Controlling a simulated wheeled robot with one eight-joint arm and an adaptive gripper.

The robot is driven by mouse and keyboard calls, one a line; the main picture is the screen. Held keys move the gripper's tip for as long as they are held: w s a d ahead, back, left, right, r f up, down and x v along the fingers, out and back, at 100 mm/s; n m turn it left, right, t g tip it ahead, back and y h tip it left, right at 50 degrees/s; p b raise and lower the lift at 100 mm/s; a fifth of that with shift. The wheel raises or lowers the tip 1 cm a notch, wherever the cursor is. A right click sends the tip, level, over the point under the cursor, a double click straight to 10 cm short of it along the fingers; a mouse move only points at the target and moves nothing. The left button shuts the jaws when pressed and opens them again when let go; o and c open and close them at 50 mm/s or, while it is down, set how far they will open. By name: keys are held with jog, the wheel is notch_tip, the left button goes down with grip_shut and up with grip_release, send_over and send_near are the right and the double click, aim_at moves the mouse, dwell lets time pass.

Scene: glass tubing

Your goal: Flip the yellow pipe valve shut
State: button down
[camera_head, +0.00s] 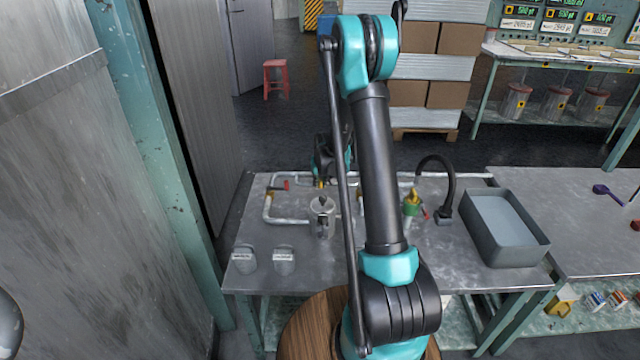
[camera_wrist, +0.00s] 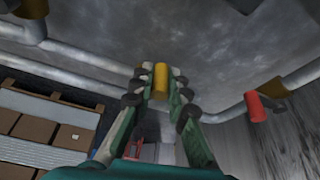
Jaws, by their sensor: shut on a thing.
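The yellow valve handle (camera_wrist: 161,78) shows in the wrist view as a short yellow cylinder between my two fingertips. My gripper (camera_wrist: 160,88) is shut on it, with one green-and-black finger on each side. In the head view my gripper (camera_head: 321,181) is beyond my arm, low over the pipework at the back of the metal table. A small yellow patch shows at its tips there. The valve body under the handle is hidden, and I cannot tell the handle's angle to its pipe.
A red valve handle (camera_wrist: 258,107) sits on the pipe to one side. A green-and-yellow fitting (camera_head: 411,203), a black curved hose (camera_head: 437,165) and a grey bin (camera_head: 467,222) are right.

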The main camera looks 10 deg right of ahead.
jog(key=c, duration=1.5)
grip_release()
jog(key=shift+o, duration=0.2)
jog(key=v, duration=1.2)
jog(key=shift+d, duration=0.1)
jog(key=s, duration=3.3)
